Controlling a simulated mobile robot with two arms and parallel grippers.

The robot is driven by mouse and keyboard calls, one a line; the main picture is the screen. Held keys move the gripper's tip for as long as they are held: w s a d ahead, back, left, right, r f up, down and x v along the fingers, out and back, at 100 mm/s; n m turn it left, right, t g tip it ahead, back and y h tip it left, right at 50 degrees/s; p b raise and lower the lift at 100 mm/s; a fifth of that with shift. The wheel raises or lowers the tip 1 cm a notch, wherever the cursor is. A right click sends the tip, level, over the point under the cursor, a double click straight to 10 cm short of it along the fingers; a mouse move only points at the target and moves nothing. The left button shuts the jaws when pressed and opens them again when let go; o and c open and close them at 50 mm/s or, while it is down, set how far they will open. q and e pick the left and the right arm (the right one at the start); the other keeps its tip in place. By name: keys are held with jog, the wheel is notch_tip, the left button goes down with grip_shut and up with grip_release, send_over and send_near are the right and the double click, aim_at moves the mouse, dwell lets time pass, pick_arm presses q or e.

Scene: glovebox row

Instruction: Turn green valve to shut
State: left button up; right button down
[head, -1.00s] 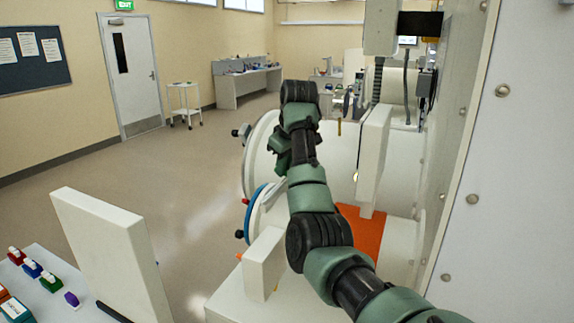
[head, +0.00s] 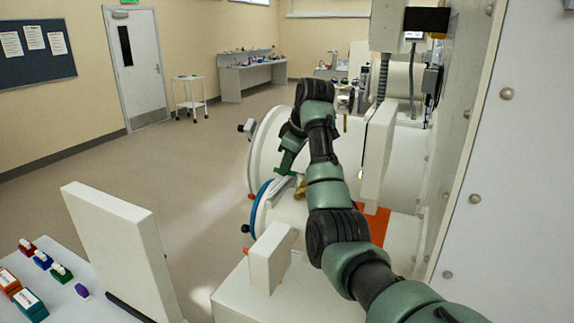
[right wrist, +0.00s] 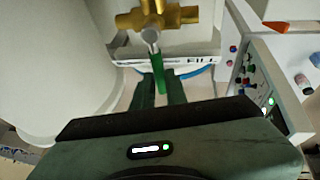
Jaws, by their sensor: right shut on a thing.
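The valve has a brass body (right wrist: 157,17) with a green lever handle (right wrist: 158,72), at the top middle of the right wrist view. The lever points from the brass body down between my fingers. My right gripper (right wrist: 160,92) is shut on the green lever's end. In the head view the brass body (head: 300,189) shows beside the white chamber, and my right gripper (head: 288,160) is just above and left of it. There my wrist and forearm hide part of the area. My left gripper is not in view.
A round white chamber door (head: 262,155) and a blue ring (head: 261,205) stand close to the gripper. A white upright panel (head: 376,155) is to the right. Small coloured containers sit on a table (head: 75,300) at the lower left. The floor at left is open.

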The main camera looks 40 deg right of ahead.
jog(key=c, duration=1.4)
grip_release()
jog(key=shift+w, duration=0.1)
jog(key=shift+c, duration=0.2)
jog(key=shift+r, duration=0.2)
jog(key=p+v, duration=0.2)
jog(key=v, duration=0.5)
jog(key=shift+p, duration=0.4)
